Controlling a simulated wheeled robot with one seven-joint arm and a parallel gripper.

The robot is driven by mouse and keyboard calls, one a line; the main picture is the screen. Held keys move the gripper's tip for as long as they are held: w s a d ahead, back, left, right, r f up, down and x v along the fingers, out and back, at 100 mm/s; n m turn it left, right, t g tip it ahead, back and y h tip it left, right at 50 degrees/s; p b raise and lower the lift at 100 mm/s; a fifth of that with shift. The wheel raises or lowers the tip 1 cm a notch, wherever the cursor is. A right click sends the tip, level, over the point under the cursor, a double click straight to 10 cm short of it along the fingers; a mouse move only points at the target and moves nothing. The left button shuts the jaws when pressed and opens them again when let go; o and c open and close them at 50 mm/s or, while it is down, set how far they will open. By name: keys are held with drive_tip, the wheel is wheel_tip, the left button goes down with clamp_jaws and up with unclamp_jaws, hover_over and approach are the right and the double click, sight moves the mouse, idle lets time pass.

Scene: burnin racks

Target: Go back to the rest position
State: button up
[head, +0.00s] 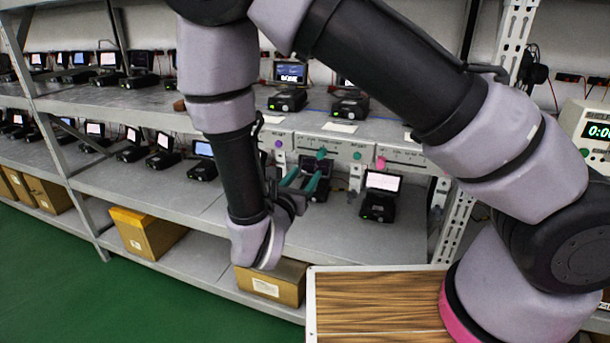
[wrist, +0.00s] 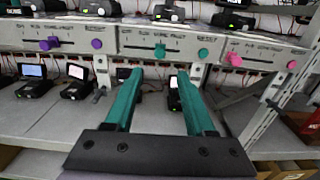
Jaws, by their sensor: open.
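My gripper (head: 302,184) is at the end of my arm, in front of the middle shelf in the head view. Its two green fingers (wrist: 158,98) are spread apart in the wrist view, with nothing held between them. A small black device (wrist: 174,98) on the shelf shows partly behind the fingers. The control panel (wrist: 158,42) with a green slider, knobs and printed labels runs along the shelf edge above the fingers. My arm hides part of the rack in the head view.
Black devices with lit screens stand on the shelves, one (head: 380,194) just right of my gripper. Cardboard boxes (head: 145,232) sit on the lower shelf. A wooden-topped surface (head: 375,310) is at front. A meter (head: 592,135) stands at right. Green floor (head: 60,270) is clear at left.

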drive_tip(key=s+d+r+m+g+h, duration=0.1)
drive_tip(key=d+r+m+g, duration=0.35)
drive_tip(key=d+m, duration=0.3)
drive_tip(key=s+d+r+m+g, duration=0.1)
drive_tip(key=d+r+m+g, duration=0.2)
drive_tip(key=d+m+g, duration=0.4)
drive_tip(key=s+d+r+m+g+h, duration=0.1)
drive_tip(key=d+r+m+g, duration=0.3)
drive_tip(key=d+m, duration=0.3)
drive_tip(key=s+d+r+m+t+y, duration=0.2)
drive_tip(key=r+m+y, duration=0.3)
drive_tip(key=r+m, duration=0.2)
drive_tip(key=s+d+r+m+t+y, duration=0.2)
drive_tip(key=s+r+m+t+y, duration=0.1)
drive_tip(key=r+m+y, duration=0.2)
wheel_tip(320, 180, up, 4)
drive_tip(key=m, duration=0.2)
drive_tip(key=shift+r+m+t, duration=0.15)
drive_tip(key=shift+m+t, duration=0.2)
